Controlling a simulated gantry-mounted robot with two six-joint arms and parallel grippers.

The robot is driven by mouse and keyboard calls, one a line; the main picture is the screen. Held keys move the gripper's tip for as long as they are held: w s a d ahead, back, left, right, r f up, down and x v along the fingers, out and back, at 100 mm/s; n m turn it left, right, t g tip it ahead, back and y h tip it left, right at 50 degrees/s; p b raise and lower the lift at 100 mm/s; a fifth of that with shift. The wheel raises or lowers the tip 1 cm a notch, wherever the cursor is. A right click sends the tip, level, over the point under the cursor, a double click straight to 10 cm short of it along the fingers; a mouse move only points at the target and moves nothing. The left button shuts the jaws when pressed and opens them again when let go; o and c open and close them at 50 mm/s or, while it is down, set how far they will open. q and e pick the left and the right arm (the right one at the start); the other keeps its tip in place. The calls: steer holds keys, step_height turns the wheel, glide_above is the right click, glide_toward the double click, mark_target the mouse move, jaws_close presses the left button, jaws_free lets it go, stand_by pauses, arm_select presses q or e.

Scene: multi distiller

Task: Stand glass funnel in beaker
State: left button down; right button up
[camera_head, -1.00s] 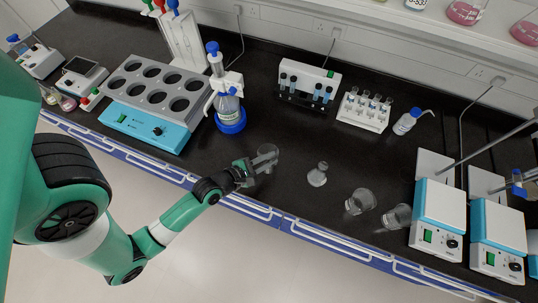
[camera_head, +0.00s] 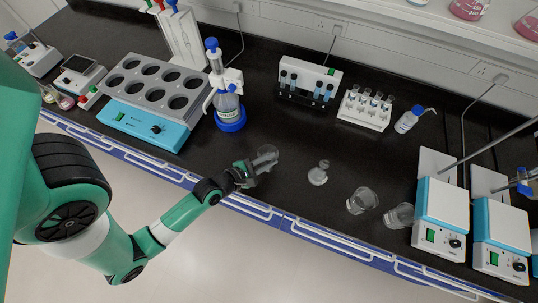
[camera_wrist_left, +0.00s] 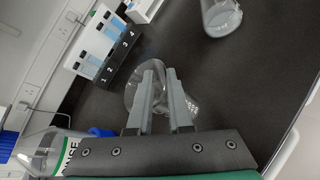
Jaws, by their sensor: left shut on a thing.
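My left gripper (camera_head: 249,172) is low over the front of the bench, shut on a clear glass piece, which I take to be the glass funnel (camera_head: 266,156). In the left wrist view, the fingers (camera_wrist_left: 163,72) close on the glass, and the round rim of the funnel (camera_wrist_left: 131,92) shows beside them. Pale marks show on glass to the right of the fingers; I cannot tell whether they belong to the same piece. Two clear beakers stand to the right, one nearer (camera_head: 361,201) and one farther right (camera_head: 398,216). My right gripper is not in view.
A small conical flask (camera_head: 318,175) stands between the held glass and the beakers. A blue-capped bottle (camera_head: 229,108) stands behind my gripper. Tube racks (camera_head: 308,84) are at the back, and hotplates (camera_head: 441,215) at the right. Bare black bench lies behind the glassware.

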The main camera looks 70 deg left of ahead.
arm_select(q)
steer(key=shift+f, duration=0.35)
steer(key=c, duration=0.8)
jaws_free()
steer(key=shift+o, duration=0.2)
steer(key=v, duration=0.5)
steer(key=shift+s+d, duration=0.15)
steer(key=shift+s, duration=0.2)
steer(key=b+v, duration=0.3)
steer(key=v, duration=0.3)
steer(key=shift+w+r, duration=0.1)
steer(key=shift+r, duration=0.05)
